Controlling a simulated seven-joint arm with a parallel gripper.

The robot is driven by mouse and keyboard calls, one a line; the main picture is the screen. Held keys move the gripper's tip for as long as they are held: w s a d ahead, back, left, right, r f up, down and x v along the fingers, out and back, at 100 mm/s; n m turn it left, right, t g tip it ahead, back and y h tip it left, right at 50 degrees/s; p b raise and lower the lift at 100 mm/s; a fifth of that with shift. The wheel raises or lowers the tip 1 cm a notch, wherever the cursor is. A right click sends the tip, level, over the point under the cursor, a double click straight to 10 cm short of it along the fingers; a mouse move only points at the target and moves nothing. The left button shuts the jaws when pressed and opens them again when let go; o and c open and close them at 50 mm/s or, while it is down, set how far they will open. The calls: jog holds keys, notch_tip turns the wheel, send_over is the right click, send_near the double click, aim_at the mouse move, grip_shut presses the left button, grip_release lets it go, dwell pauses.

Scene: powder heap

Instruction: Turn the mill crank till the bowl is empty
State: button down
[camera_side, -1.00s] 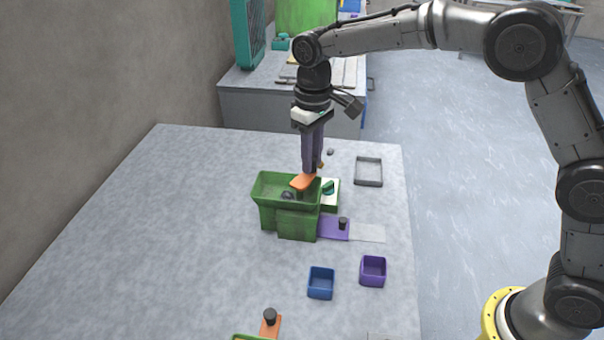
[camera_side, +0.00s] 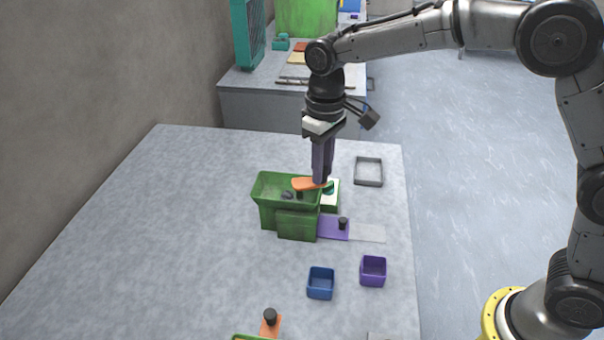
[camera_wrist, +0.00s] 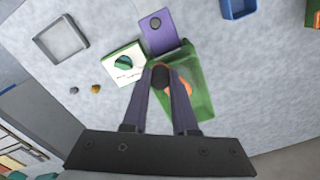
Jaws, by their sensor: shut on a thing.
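The mill (camera_side: 297,222) is a green body with an open, flared green hopper on top, near the middle of the table. A small dark lump shows inside the hopper; I cannot make out any powder level. The orange crank (camera_side: 304,184) lies across the top of the hopper and points right. My gripper (camera_side: 322,180) reaches down from above and is shut on the crank's outer end. In the wrist view my gripper's fingers (camera_wrist: 161,82) close around a dark round knob (camera_wrist: 160,74), with the orange crank (camera_wrist: 181,86) partly hidden behind a finger.
A white box with a green dial (camera_wrist: 116,72) stands beside the mill. A purple plate with a dark knob (camera_side: 331,231) sticks out at its right. A grey tray (camera_side: 368,182), blue box (camera_side: 320,293) and purple box (camera_side: 373,281) stand nearby. The table's left side is clear.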

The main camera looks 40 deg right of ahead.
jog(key=shift+s+a, duration=0.85)
jog(key=shift+a, duration=0.15)
jog(key=shift+s+a, duration=0.25)
jog(key=shift+a, duration=0.25)
jog(key=shift+a, duration=0.85)
jog(key=shift+w+a, duration=0.2)
jog(key=shift+a, duration=0.3)
jog(key=shift+w+a, duration=0.2)
jog(key=shift+a, duration=0.25)
jog(key=shift+w+a, duration=0.55)
jog(key=shift+w, duration=0.1)
jog(key=shift+w+a, duration=0.3)
jog(key=shift+w, duration=0.5)
